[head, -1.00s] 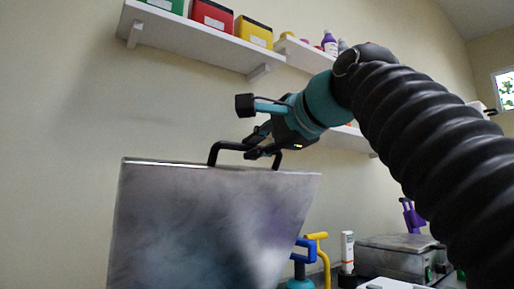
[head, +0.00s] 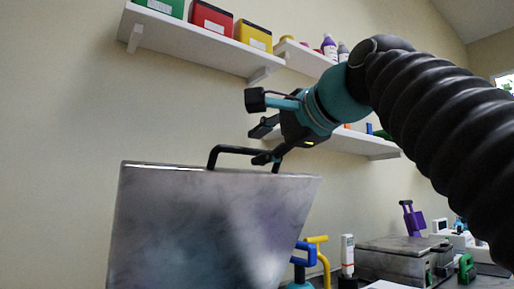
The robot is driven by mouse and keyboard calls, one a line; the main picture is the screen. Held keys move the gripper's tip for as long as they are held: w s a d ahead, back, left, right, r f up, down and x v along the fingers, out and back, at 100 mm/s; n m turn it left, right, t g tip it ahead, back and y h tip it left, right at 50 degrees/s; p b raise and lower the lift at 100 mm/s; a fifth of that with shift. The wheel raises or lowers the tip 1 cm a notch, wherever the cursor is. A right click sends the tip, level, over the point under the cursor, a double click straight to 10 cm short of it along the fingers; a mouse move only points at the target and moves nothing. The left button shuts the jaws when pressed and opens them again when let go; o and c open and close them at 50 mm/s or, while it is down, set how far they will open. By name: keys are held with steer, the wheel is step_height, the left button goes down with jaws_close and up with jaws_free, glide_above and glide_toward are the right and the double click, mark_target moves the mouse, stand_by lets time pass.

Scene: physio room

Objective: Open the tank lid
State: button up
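The tank lid (head: 215,225) is a grey, smudged metal panel, raised to a steep, nearly upright position. Its black bar handle (head: 238,150) stands on the top edge. My gripper (head: 258,144) is open at the right end of the handle, with its fingers spread one above the other. The lower finger is close to the handle's right end or overlaps it in the picture; I cannot tell whether they touch. The tank below the lid is out of view.
A wall shelf (head: 190,42) with red (head: 211,20) and yellow (head: 253,36) boxes hangs above. A lower shelf (head: 350,143) is behind my arm. Blue and yellow handled items (head: 310,250), a white tube (head: 347,250) and a metal box (head: 395,260) stand at right.

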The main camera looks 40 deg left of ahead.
steer(key=v, duration=1)
